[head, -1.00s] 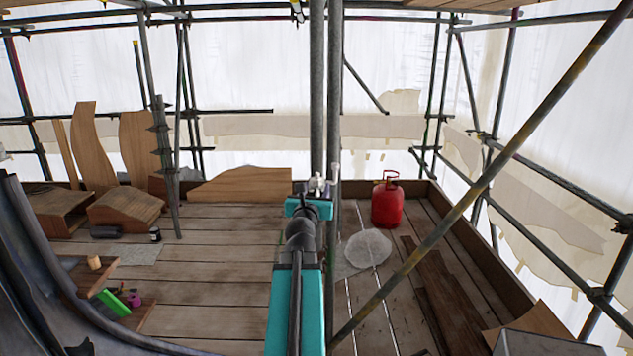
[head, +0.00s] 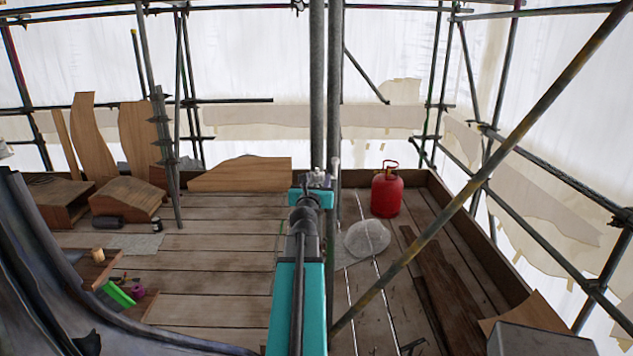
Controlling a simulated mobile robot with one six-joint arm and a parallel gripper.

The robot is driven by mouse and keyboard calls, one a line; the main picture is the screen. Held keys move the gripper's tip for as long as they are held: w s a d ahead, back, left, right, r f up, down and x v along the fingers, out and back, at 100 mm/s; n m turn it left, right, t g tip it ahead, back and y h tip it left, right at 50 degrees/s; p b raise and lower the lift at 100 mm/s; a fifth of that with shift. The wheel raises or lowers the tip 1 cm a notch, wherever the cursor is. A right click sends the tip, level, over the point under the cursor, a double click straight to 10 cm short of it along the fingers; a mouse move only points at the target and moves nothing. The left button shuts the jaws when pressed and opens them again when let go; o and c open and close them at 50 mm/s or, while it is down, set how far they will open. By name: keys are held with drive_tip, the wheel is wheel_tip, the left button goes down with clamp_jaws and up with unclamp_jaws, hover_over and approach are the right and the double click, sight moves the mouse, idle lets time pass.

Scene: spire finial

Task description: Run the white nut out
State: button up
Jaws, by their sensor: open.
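My teal arm reaches forward up the middle of the head view. My gripper (head: 319,178) is at its far end, small and grey, beside the upright scaffold poles (head: 325,90). The jaws are open, and I see nothing held between them. I cannot make out the white nut. It may be hidden by the arm or too small to tell from the pale parts around the gripper.
A red gas bottle (head: 387,194) and a pale round lump (head: 367,239) are right of the arm. A diagonal scaffold pole (head: 480,180) crosses the right side. Curved wooden boards (head: 240,176) lean at the back left.

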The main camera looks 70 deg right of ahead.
drive_tip(key=c, duration=1)
drive_tip(key=shift+w+a, duration=0.1)
drive_tip(key=shift+a, duration=0.5)
drive_tip(key=shift+c, duration=0.2)
drive_tip(key=shift+d, duration=0.5)
drive_tip(key=shift+d+r, duration=0.1)
drive_tip(key=shift+s+d+r+t+p, duration=0.2)
drive_tip(key=shift+t+p, duration=0.1)
drive_tip(key=shift+p, duration=0.9)
